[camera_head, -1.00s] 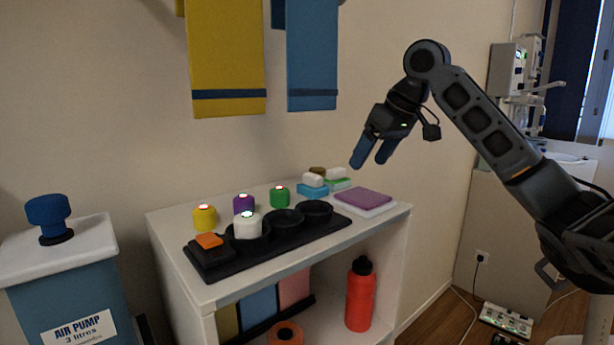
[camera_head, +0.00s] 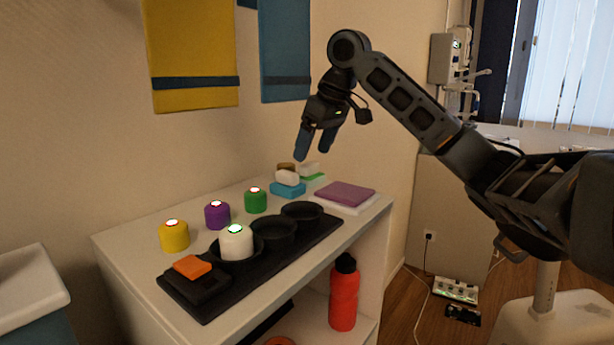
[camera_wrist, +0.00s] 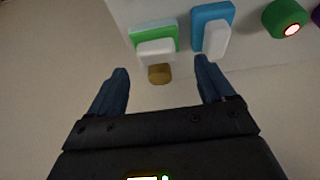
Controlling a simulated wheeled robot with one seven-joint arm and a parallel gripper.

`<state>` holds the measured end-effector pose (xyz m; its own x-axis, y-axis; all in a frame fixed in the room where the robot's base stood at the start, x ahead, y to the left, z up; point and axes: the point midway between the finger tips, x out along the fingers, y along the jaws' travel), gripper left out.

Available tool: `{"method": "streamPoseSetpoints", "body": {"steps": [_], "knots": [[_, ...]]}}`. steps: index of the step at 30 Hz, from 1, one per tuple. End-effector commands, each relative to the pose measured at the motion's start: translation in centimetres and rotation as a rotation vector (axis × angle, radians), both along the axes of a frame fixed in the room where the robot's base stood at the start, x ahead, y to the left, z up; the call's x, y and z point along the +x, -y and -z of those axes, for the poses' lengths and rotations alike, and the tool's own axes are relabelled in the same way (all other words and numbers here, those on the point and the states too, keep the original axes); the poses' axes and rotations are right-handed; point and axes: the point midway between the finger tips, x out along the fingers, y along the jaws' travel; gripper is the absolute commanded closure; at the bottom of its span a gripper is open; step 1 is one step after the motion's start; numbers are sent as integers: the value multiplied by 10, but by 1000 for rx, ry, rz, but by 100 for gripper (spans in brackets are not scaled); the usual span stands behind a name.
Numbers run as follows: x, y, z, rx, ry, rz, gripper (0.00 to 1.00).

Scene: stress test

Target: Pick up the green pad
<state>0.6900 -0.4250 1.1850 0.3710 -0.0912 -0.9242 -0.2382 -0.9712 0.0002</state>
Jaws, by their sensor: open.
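The green pad (camera_head: 314,177) lies at the back of the white shelf top, partly covered by a white block (camera_head: 309,169). In the wrist view the green pad (camera_wrist: 153,34) is at the upper middle, with the white block (camera_wrist: 157,51) over its near part. My gripper (camera_head: 314,152) points down above the back of the shelf, near the pad. Its blue fingers are spread and empty; they also show in the wrist view (camera_wrist: 162,72), with the pad beyond the tips.
A blue pad (camera_head: 287,190) with a white block sits close beside the green pad; a brown piece (camera_wrist: 160,75) is close too. A purple pad (camera_head: 345,192) lies to the right. A black tray (camera_head: 205,308) and several coloured round pieces occupy the front and left.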

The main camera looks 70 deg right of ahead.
Motion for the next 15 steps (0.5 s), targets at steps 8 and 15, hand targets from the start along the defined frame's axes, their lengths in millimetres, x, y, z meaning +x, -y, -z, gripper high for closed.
{"method": "streamPoseSetpoints", "body": {"steps": [8,15], "knots": [[11,6,34,1,-1,2,18],[17,7,49,0,0,1,18]]}}
